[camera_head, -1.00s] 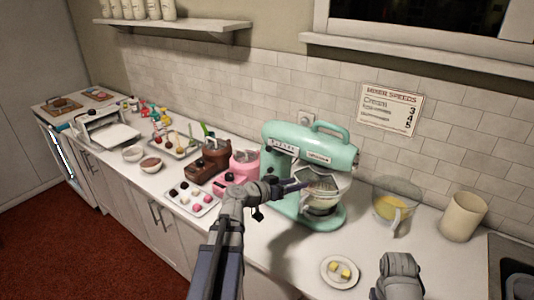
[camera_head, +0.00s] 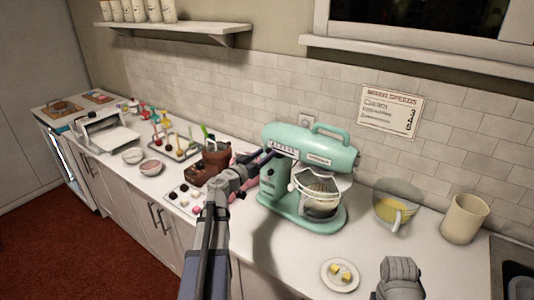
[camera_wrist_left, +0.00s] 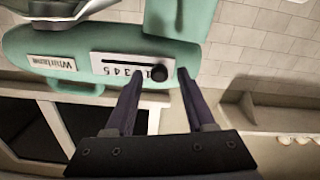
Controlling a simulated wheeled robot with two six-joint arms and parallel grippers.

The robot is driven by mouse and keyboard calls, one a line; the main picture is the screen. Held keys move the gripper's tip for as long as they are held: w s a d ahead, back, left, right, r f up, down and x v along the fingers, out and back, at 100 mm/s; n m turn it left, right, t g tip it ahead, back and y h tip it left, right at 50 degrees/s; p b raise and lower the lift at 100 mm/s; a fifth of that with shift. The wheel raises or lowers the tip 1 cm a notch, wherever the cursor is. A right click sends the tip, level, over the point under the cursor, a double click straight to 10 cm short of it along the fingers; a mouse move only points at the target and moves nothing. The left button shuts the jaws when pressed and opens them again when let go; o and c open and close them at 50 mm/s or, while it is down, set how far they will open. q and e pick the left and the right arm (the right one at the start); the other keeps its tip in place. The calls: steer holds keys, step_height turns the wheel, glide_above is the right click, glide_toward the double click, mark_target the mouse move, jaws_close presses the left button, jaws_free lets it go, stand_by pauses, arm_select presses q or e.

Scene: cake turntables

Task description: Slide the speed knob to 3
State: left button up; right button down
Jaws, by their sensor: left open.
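The mint-green stand mixer (camera_head: 335,152) stands on the counter against the tiled wall. Its white speed panel (camera_head: 286,149) faces my left arm. In the left wrist view the mixer appears upside down, with the panel (camera_wrist_left: 112,66) carrying a dark slot and a row of partly hidden digits. The round black speed knob (camera_wrist_left: 158,73) is at the slot's right end in that view. My left gripper (camera_head: 274,152) is open at the panel. Its fingers (camera_wrist_left: 156,88) lie either side of the knob in the picture; contact cannot be told.
A bowl (camera_head: 319,198) sits under the mixer head. A brown machine (camera_head: 212,162) stands left of the mixer, with a pink one partly behind my arm. A plate (camera_head: 331,281), a glass bowl (camera_head: 383,219) and a cream canister (camera_head: 464,219) are to the right. A sign (camera_head: 391,110) lists mixer speeds.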

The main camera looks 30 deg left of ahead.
arm_select(q)
steer(key=shift+w+d, duration=0.1)
steer(key=shift+w, duration=0.85)
jaws_close()
stand_by(0.8)
